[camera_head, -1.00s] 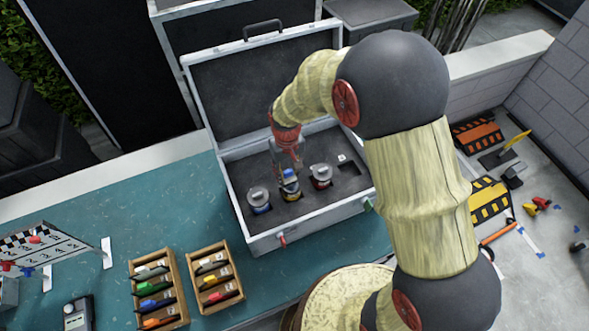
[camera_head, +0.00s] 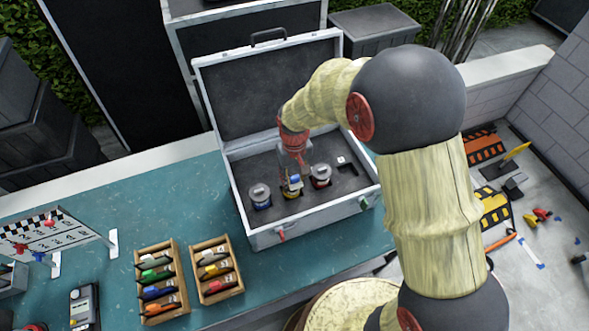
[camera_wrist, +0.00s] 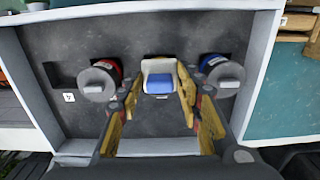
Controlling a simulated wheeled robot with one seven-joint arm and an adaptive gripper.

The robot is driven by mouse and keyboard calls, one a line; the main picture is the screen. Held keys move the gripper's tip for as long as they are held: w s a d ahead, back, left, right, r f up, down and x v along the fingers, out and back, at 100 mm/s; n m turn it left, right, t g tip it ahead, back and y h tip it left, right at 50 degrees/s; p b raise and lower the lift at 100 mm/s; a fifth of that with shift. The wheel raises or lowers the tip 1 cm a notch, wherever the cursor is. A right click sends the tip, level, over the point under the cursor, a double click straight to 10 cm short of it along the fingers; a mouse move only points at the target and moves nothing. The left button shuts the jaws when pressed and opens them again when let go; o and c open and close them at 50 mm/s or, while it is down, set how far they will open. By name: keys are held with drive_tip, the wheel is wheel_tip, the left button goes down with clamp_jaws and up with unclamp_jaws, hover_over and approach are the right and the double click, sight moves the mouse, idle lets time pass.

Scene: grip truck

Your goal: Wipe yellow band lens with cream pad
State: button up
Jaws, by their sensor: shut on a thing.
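The yellow band lens (camera_head: 291,194) stands in the middle slot of the open case, between a blue-banded and a red-banded lens. My gripper (camera_head: 293,172) reaches down into the case right over it. In the wrist view my gripper (camera_wrist: 160,108) has its yellow-padded fingers on either side of the cream pad (camera_wrist: 158,66), which has a blue block on it. The pad is held at the lens top. It hides most of the lens from the wrist camera, and I cannot tell whether they touch.
The blue-banded lens (camera_head: 260,196) and red-banded lens (camera_head: 320,176) stand close on either side. The case (camera_head: 310,225) has raised walls and an upright lid. Two wooden trays (camera_head: 181,255) of coloured items, a meter (camera_head: 84,306) and a checkered board (camera_head: 45,238) stand left on the teal table.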

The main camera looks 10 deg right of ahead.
drive_tip(key=shift+r+p, duration=1.1)
drive_tip(key=shift+r, duration=1.15)
